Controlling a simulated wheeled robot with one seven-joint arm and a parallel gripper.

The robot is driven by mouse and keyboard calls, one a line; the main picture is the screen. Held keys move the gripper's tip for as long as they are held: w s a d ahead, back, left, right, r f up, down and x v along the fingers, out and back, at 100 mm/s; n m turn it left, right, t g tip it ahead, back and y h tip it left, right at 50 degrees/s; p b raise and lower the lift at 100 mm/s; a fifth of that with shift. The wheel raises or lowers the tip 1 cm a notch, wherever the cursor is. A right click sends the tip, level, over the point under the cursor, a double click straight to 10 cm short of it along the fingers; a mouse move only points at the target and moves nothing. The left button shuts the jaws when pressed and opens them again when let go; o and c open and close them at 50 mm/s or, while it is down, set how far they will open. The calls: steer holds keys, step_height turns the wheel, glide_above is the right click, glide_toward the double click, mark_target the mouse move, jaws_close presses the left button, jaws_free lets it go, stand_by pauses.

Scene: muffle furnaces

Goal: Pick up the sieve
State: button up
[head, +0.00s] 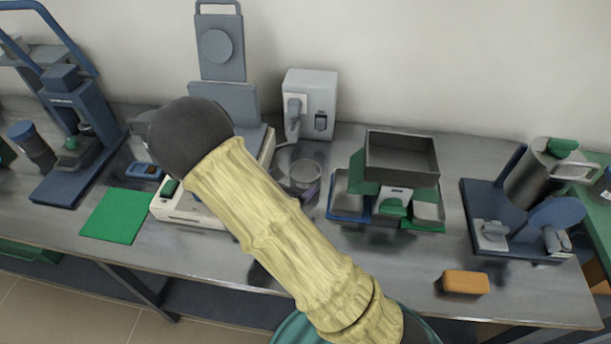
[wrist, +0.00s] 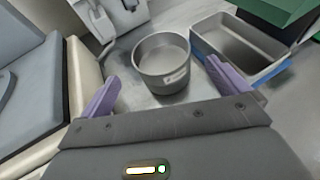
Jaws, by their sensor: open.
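The sieve appears to be the round grey metal vessel (wrist: 163,65) with a small pale label, standing upright on the bench. In the head view it (head: 305,172) stands between the white-and-blue machine and the green splitter, partly behind my arm. My gripper (wrist: 167,88) is open, with its two purple fingers to the left and right of the sieve's near side in the wrist view. The sieve lies ahead of the fingers, and nothing is held. In the head view my arm hides most of my gripper; only a bit of purple finger shows beside the sieve.
A blue-and-grey tray (wrist: 240,47) stands close right of the sieve. The white-and-blue machine (head: 185,212) is close on its left. A white wall-side box (head: 310,100) is behind. The green splitter (head: 402,160) stands to the right. An orange block (head: 465,282) lies near the front edge.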

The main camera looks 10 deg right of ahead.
mark_target(298, 185)
steer(key=shift+x, duration=1.55)
steer(key=shift+d, duration=0.1)
steer(key=x, duration=0.3)
steer(key=p+x, duration=0.1)
steer(key=shift+w+d+r, duration=0.1)
steer(key=shift+d+r, duration=0.1)
steer(key=shift+r, duration=0.05)
steer(key=shift+w+d+f, duration=0.2)
steer(key=shift+w+d, duration=0.05)
steer(key=shift+w, duration=0.05)
steer(key=c, duration=1)
